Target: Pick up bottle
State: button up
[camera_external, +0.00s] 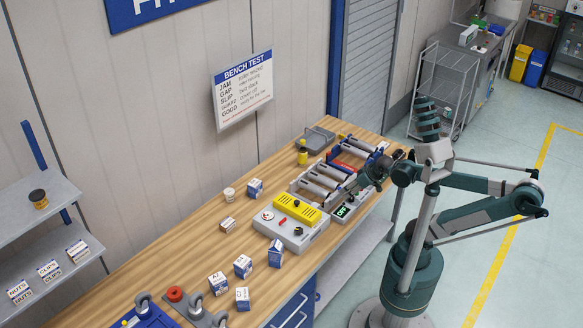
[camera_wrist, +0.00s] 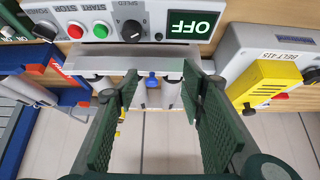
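A small yellow bottle-like container (camera_external: 302,155) with a dark top stands upright on the wooden bench, near the back, left of the roller unit. I cannot tell for sure that it is the bottle. It is not seen in the wrist view. My gripper (camera_external: 352,188) is over the roller unit, to the right of and nearer than the container. In the wrist view my gripper (camera_wrist: 158,95) has its two green pads wide apart, with nothing held between them. A blue knob and grey metal parts show beyond the pads.
The roller unit (camera_external: 322,182) and a grey control box with a yellow cover (camera_external: 297,208) stand on the bench. Several small boxes (camera_external: 243,266) lie further left. A grey tray (camera_external: 316,139) is behind the container. A control panel (camera_wrist: 110,22) reads OFF.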

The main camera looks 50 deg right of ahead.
aim_at(303, 153)
jog(key=shift+r, duration=2.3)
jog(key=w+d+r+n+t+y+p, duration=0.1)
jog(key=w+t+y+p, duration=0.1)
jog(key=w, duration=1.1)
jog(key=w+r+n+t+y+p, duration=0.1)
jog(key=w+t+y, duration=0.2)
jog(key=w, duration=1)
jog(key=w+d+f+t+h+p, duration=0.1)
jog(key=w+d+t, duration=0.3)
jog(key=d, duration=0.5)
jog(key=w+d+f+t+h+p, duration=0.1)
jog(key=w+d+t+p, duration=0.1)
jog(key=w+d, duration=0.55)
jog(key=f, duration=0.1)
jog(key=s+d+f, duration=0.1)
jog(key=f, duration=0.1)
jog(key=s+f, duration=0.1)
jog(key=f, duration=0.1)
jog(key=shift+d+b, duration=0.3)
jog(key=shift+w+a, duration=0.2)
jog(key=shift+w, duration=1.1)
